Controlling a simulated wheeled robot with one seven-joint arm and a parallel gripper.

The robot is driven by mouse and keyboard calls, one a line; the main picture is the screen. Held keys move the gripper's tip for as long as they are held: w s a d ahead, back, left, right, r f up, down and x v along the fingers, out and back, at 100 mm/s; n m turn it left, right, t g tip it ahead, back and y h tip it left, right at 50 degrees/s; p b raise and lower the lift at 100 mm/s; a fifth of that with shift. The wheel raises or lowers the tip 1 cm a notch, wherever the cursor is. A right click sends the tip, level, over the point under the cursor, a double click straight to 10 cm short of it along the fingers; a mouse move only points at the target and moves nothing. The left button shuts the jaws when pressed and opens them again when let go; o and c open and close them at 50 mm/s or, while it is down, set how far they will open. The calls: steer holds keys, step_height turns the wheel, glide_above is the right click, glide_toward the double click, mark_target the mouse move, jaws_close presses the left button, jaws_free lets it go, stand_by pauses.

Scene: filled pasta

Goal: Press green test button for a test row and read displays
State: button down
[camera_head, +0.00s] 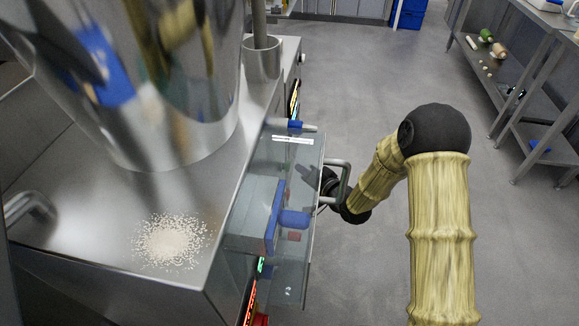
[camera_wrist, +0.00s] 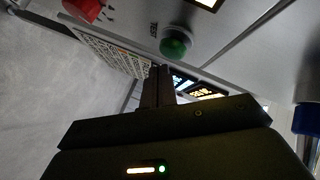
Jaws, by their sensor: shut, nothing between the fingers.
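The green button (camera_wrist: 175,43) is a round dome on a grey metal panel in the wrist view, with a small dark label beside it. My gripper (camera_wrist: 160,74) is shut and empty, its dark fingertips just below and left of the button. I see a gap in the picture but cannot tell the depth. Lit displays (camera_wrist: 204,92) show beyond the fingers, partly hidden by them; their digits are too small to read. Another lit display (camera_wrist: 209,3) is cut off at the top edge. In the head view, a red-lit display (camera_head: 250,303) is seen edge-on on the machine's side.
A red knob (camera_wrist: 86,8) sits left of the button. In the head view, a clear guard (camera_head: 296,165) with a metal handle (camera_head: 344,178) stands beside my arm's end. A steel hopper (camera_head: 180,145) and spilled pale grains (camera_head: 170,241) are on the machine top.

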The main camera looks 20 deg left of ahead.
steer(key=shift+a, duration=0.1)
steer(key=shift+s+a, duration=0.1)
steer(key=shift+a, duration=0.2)
steer(key=shift+s+a, duration=0.15)
steer(key=shift+a, duration=0.25)
stand_by(1.1)
steer(key=shift+d, duration=0.15)
steer(key=shift+w+d, duration=0.2)
steer(key=shift+d, duration=0.45)
steer(key=shift+d, duration=0.1)
steer(key=shift+w+d+p, duration=0.15)
steer(key=shift+w+d, duration=0.05)
steer(key=shift+d, duration=0.6)
steer(key=shift+w+d+p, duration=0.1)
steer(key=shift+w+d, duration=0.1)
steer(key=shift+d, duration=0.55)
steer(key=shift+w+d+p, duration=0.15)
steer(key=shift+w+d, duration=0.05)
steer(key=shift+d, duration=0.6)
